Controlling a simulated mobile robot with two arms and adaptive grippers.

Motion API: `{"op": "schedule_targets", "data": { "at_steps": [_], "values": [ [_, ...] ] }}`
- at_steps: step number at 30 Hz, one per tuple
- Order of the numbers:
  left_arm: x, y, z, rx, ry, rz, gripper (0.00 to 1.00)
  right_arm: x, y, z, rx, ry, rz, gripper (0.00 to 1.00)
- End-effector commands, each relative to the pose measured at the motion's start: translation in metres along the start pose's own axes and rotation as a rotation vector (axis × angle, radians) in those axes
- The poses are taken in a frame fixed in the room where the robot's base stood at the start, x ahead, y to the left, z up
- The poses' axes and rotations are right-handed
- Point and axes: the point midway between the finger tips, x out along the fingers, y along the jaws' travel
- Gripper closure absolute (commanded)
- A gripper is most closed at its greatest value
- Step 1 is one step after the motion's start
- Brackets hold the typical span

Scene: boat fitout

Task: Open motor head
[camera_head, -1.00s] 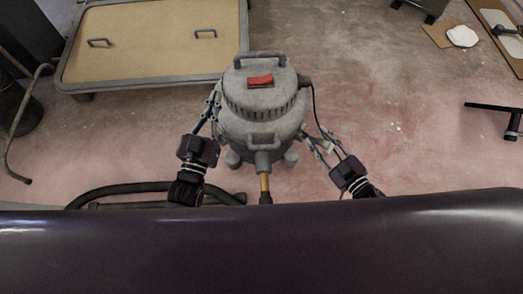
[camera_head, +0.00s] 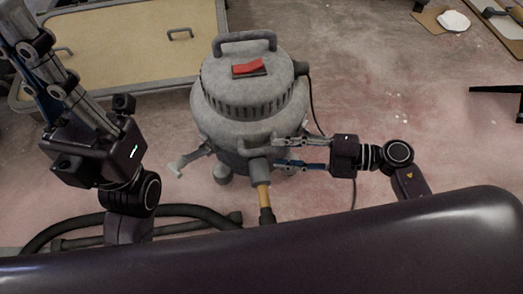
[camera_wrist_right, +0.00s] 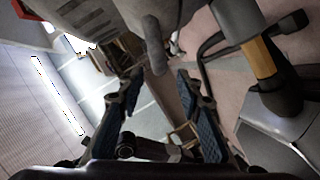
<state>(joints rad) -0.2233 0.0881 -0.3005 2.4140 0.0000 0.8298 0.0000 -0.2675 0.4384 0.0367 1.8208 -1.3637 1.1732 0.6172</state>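The grey canister vacuum (camera_head: 235,150) stands on the floor in the middle of the head view. Its motor head (camera_head: 250,82) sits on the body, with a red switch (camera_head: 249,68) and a carry handle (camera_head: 244,42) on top. A lever-like part (camera_head: 190,157) sticks out low on its left side. My right gripper (camera_head: 277,153) is at the body's right front, fingers spread and pointing left. In the right wrist view the gripper (camera_wrist_right: 158,88) is open, with a grey rounded part of the vacuum beyond the fingers. My left gripper (camera_head: 28,42) is raised at the left, apart from the vacuum.
A hose with a yellow-brown section (camera_head: 264,197) leaves the vacuum's front, and a dark hose (camera_head: 85,225) lies on the floor. A low tan-topped platform (camera_head: 130,45) stands behind at the left. A black cable (camera_head: 314,110) hangs at the right. Floor to the right is mostly clear.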

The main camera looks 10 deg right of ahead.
Motion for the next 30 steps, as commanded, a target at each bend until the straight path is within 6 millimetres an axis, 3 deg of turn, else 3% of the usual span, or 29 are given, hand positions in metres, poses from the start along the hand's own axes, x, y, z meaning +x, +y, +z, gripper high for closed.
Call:
{"op": "schedule_targets", "data": {
  "at_steps": [9, 21, 30],
  "values": [
    [0.005, 0.002, 0.001, 0.007, 0.05, 0.021, 1.0, 0.049, 0.0, 0.001, 0.0, 0.001, 0.006, 0.67],
    [0.009, 0.002, 0.001, 0.009, 0.057, 0.026, 1.0, 0.059, 0.001, 0.0, 0.001, -0.001, 0.004, 0.67],
    [0.009, 0.002, 0.001, 0.008, 0.057, 0.026, 1.0, 0.059, 0.001, 0.0, 0.001, -0.001, 0.004, 0.99]
  ]
}}
